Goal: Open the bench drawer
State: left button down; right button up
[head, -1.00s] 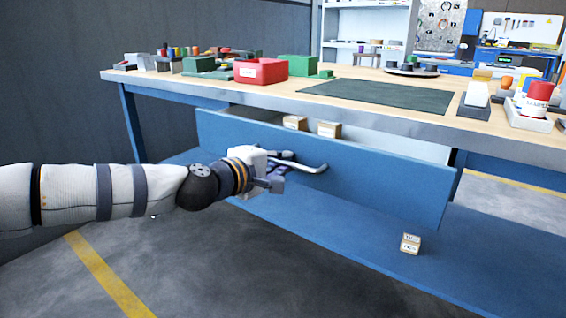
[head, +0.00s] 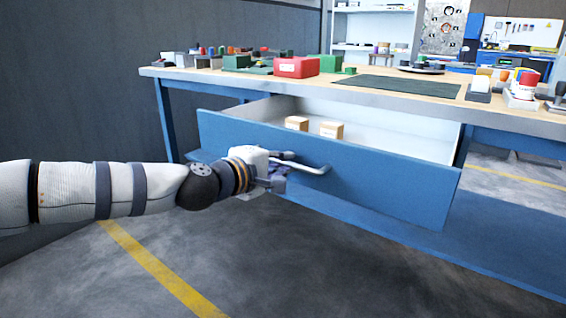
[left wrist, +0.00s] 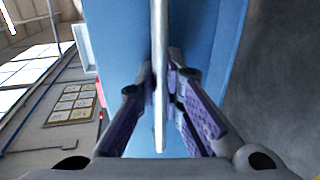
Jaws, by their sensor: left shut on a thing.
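The blue bench drawer (head: 380,183) stands well out from under the wooden bench top (head: 400,95), and its pale interior shows. Two small cardboard boxes, one on the left (head: 297,123) and one on the right (head: 332,130), sit inside it. My left gripper (head: 278,173) is at the drawer's front, shut on the metal bar handle (head: 312,169). In the left wrist view the handle (left wrist: 160,80) runs between the two fingers (left wrist: 166,85), with the blue drawer front (left wrist: 205,40) behind. My right gripper is not in view.
A red bin (head: 297,67), a dark green mat (head: 397,86) and several small parts lie on the bench top. A blue lower shelf (head: 500,245) runs beneath the drawer. The grey floor (head: 300,265) in front is clear, with a yellow line (head: 160,268).

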pick_arm(q)
jog(key=shift+w, duration=0.1)
jog(key=c, duration=2)
grip_release()
jog(key=shift+o, duration=0.2)
jog(key=v, duration=1.2)
